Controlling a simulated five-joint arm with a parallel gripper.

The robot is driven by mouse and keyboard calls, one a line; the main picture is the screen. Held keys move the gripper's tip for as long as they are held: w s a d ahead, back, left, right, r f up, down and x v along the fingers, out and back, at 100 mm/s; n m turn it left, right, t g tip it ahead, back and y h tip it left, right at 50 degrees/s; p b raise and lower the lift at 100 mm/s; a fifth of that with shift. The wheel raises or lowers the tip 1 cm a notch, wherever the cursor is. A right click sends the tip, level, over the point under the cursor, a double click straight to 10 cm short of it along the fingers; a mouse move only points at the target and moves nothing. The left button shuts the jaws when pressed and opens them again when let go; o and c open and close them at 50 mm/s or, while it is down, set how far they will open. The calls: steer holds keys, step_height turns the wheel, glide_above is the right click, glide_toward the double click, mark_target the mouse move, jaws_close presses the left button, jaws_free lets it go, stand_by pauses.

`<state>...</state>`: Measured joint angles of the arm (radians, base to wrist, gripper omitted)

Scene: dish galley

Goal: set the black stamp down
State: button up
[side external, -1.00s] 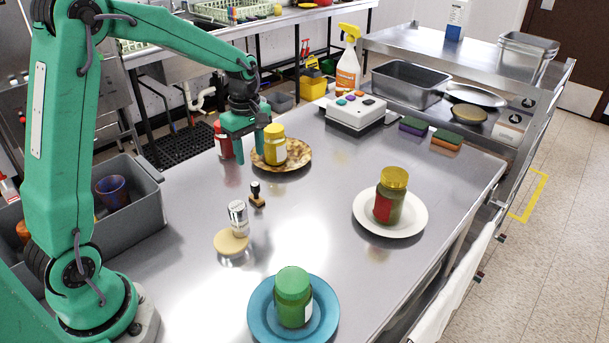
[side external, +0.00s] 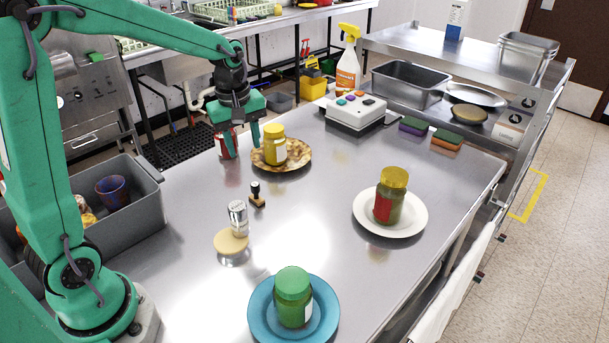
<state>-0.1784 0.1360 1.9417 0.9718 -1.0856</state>
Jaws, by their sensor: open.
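The small black stamp (side external: 256,190) stands upright on the steel table (side external: 310,215), near its middle left, on a brown base. My gripper (side external: 241,144) is open and points down above and behind the stamp, apart from it. Its fingers hang in front of the red-labelled jar (side external: 226,143) and beside the yellow-lidded jar (side external: 274,146). Nothing shows between the fingers.
A patterned plate (side external: 298,159), white plate (side external: 415,222) and blue plate (side external: 262,325) hold jars. A grey bin (side external: 142,220) is at left.

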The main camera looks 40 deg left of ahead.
steer(key=s+d+r+m+t, duration=0.2)
steer(key=s+d+r+m, duration=0.1)
steer(key=s+m, duration=0.4)
steer(key=s+d+r+m+t, duration=0.2)
steer(key=s+d+r+m, duration=0.1)
steer(key=s+m, duration=0.4)
steer(key=shift+s+d+r+t, duration=0.3)
steer(key=shift+s+d, duration=0.3)
steer(key=shift+s, duration=1.1)
